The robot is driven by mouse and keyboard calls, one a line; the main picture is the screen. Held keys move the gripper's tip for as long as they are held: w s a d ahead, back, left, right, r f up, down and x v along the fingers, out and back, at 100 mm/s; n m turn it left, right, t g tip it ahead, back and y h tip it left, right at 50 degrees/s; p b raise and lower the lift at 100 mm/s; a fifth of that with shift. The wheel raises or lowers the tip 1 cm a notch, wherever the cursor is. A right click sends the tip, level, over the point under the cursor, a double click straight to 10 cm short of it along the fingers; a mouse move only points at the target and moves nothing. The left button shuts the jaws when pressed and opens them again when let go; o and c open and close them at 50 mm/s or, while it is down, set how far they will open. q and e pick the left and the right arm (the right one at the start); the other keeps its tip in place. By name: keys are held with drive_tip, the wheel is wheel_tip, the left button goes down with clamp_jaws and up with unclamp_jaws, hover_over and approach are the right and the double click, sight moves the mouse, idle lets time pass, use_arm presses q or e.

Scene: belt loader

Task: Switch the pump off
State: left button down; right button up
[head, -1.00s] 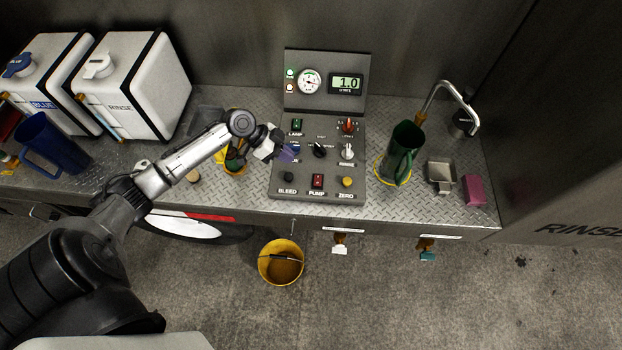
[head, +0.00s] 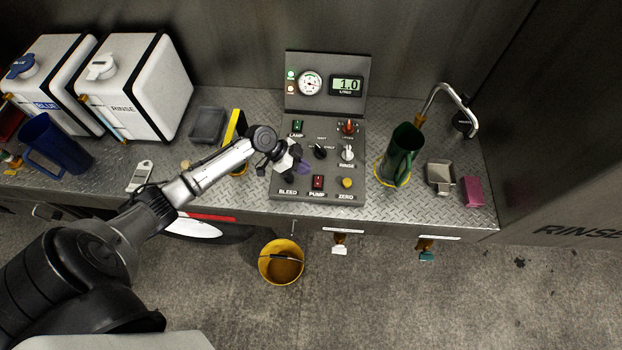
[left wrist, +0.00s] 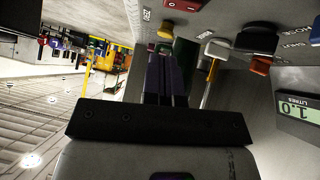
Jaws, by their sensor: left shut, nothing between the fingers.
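The pump switch (head: 318,182) is a red rocker above the PUMP label, low on the grey control panel (head: 330,198). Which way it is tipped is too small to tell. A red switch (left wrist: 185,5) also shows at the top edge of the left wrist view. My left gripper (head: 304,167) is shut and empty, with purple fingertips, over the panel just above and left of the pump switch, apart from it. Its fingers (left wrist: 166,78) point toward the panel in the left wrist view. The gripper hides the panel's left-hand controls. My right gripper is not in view.
Close by are the yellow ZERO button (head: 347,183), the white RINSE knob (head: 347,152), a black selector (head: 320,151) and the green LAMP switch (head: 298,126). The display (head: 347,85) reads 1.0. A green jug (head: 402,150) stands right of the panel.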

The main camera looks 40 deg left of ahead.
sight(318, 186)
use_arm(q)
drive_tip(key=x, duration=0.3)
drive_tip(key=shift+d, duration=0.15)
wheel_tip(318, 186, down, 3)
drive_tip(key=shift+d+f+p, duration=0.1)
drive_tip(key=shift+d+p, duration=0.05)
drive_tip(key=shift+p, duration=0.25)
drive_tip(key=shift+s+f, duration=0.1)
drive_tip(key=shift+f, duration=0.5)
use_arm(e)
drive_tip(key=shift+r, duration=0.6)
